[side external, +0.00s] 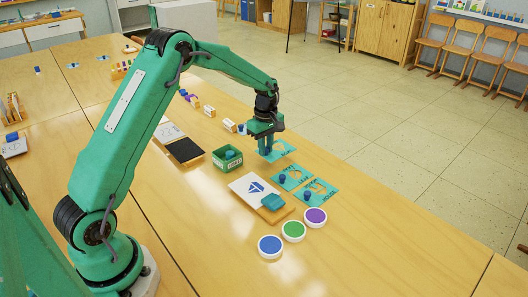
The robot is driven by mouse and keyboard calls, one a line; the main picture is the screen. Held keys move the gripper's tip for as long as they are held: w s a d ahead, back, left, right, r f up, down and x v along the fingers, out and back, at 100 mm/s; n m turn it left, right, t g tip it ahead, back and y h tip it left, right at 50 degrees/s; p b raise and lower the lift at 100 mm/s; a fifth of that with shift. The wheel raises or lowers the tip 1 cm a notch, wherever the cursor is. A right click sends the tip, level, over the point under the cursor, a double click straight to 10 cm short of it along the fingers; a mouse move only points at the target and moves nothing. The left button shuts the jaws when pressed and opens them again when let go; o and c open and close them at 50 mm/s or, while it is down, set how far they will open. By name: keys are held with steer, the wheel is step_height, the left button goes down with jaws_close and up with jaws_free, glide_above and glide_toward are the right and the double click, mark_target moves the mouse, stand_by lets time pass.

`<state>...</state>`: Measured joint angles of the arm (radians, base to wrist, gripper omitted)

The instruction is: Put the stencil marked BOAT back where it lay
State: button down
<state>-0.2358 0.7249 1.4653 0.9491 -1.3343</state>
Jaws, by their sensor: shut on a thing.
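My gripper (267,147) points down and is shut on the blue knob of a flat teal stencil (281,149). The stencil is level and at or just above the table; I cannot tell whether it touches. Its label is too small to read. Two more teal stencils lie flat in front of it, a middle one (291,178) and a nearer one (322,192), each with a dark blue knob and a cut-out. A white sheet (243,184) on a wooden board bears a blue boat shape.
A teal block (272,202) rests on the board's near corner. Blue (270,245), green (293,230) and purple (315,216) round pads stand in front. A green box (227,158) and a dark slate (185,151) are to the left. The table's right edge runs close by the stencils.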

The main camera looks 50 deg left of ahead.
mark_target(266, 157)
steer(key=shift+f, duration=2)
steer(key=shift+f, duration=0.15)
steer(key=c, duration=1.3)
jaws_free()
step_height(266, 157, up, 12)
steer(key=shift+r, duration=0.2)
